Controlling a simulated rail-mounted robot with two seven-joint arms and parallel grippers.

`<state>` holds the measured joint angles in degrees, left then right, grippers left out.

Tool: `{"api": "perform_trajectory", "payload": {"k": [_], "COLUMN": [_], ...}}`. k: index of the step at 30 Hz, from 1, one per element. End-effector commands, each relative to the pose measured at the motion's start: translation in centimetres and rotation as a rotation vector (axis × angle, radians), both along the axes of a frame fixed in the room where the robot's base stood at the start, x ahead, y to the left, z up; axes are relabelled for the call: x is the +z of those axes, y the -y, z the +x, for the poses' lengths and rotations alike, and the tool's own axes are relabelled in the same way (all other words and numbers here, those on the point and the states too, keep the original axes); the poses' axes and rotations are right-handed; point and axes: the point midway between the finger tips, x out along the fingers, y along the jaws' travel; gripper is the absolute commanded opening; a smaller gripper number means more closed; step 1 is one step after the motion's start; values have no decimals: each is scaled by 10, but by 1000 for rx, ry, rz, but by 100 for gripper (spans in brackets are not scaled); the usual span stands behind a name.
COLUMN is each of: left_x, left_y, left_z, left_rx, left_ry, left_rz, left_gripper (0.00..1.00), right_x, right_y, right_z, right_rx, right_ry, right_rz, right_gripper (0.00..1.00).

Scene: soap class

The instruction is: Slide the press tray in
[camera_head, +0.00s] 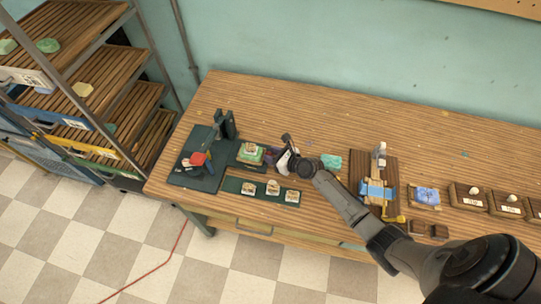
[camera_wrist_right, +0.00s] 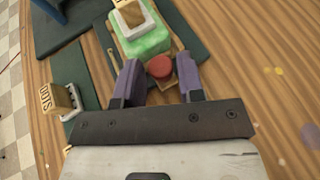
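The press (camera_head: 228,126) stands at the left end of the bench on a dark green base (camera_head: 190,180). Just right of it is the small wooden press tray (camera_wrist_right: 172,82), holding a green soap block (camera_wrist_right: 148,42) with a pale stamp (camera_wrist_right: 133,13) on top. The soap also shows in the head view (camera_head: 250,154). The tray's red knob (camera_wrist_right: 159,66) faces my right gripper. My right gripper (camera_wrist_right: 158,61) is open, its two purple-grey fingers on either side of the knob, with gaps visible. Whether it touches the tray is unclear. My left gripper is out of view.
A dark green strip (camera_head: 233,184) with three stamps lies in front of the tray. A red item (camera_head: 198,158) lies on the press base. A teal soap piece (camera_head: 331,161) and a wooden board (camera_head: 364,164) are further right. Shelves (camera_head: 135,104) stand left of the bench.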

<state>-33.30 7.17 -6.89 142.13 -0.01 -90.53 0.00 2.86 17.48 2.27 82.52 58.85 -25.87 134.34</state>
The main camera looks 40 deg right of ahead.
Motion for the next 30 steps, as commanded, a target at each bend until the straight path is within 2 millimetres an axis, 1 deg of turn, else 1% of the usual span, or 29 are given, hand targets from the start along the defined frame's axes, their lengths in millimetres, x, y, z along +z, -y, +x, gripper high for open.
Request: {"api": "perform_trajectory", "payload": {"k": [5, 15, 26, 30], "left_x": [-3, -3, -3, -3], "left_y": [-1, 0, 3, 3], "left_z": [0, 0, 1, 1], "left_rx": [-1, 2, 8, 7], "left_ry": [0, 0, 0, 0], "left_rz": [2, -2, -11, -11], "left_gripper": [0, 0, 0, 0], "right_x": [-3, -4, -4, -4], "right_y": [-1, -2, -2, -2], "right_z": [8, 9, 9, 9], "right_rx": [-1, -1, 0, 0], "right_ry": [0, 0, 0, 0], "right_rz": [0, -1, -1, -1], "right_gripper": [35, 34, 0, 0]}}
